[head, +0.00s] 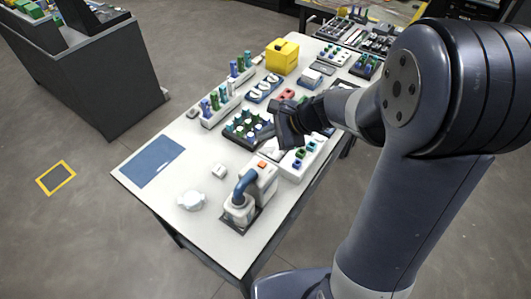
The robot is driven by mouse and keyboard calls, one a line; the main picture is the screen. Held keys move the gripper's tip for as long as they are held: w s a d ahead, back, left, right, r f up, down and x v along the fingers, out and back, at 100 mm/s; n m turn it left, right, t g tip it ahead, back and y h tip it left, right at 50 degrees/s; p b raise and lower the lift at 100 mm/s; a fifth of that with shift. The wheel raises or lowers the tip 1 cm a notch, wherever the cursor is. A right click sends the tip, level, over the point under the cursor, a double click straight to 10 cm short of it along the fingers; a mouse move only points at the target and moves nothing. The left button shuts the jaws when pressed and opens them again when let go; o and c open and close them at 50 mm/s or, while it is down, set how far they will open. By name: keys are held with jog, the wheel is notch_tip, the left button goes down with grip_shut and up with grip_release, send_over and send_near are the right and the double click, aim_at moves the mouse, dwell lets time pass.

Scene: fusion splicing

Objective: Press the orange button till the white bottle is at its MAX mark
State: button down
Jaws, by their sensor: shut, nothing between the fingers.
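The orange button (262,164) sits on top of a white dispenser (264,180) near the front of the table. A blue curved spout (243,183) comes off the dispenser and bends down over the white bottle (238,209). The bottle stands upright beneath the spout; its MAX mark and liquid level are too small to make out. My gripper (268,133) is shut and empty. In the picture it is above and slightly right of the orange button, apart from it, over the middle of the table.
A dark tray of small parts (240,126) lies left of my gripper. A white rack (304,158) with green and blue pieces stands right of the dispenser. A blue mat (153,161), a white round item (191,200) and a small white block (219,171) lie on the table's left, with bare room between.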

jog(key=shift+f, duration=0.1)
jog(key=b, duration=0.8)
send_over(266, 166)
notch_tip(266, 166, down, 9)
jog(key=shift+r, duration=0.15)
dwell(1.7)
jog(key=shift+f+b, duration=0.3)
jog(key=shift+f, duration=0.1)
jog(key=shift+f+b, duration=0.45)
dwell(0.6)
dwell(0.3)
jog(key=shift+r+p, duration=0.7)
jog(key=shift+r, duration=0.2)
jog(key=shift+r, duration=0.1)
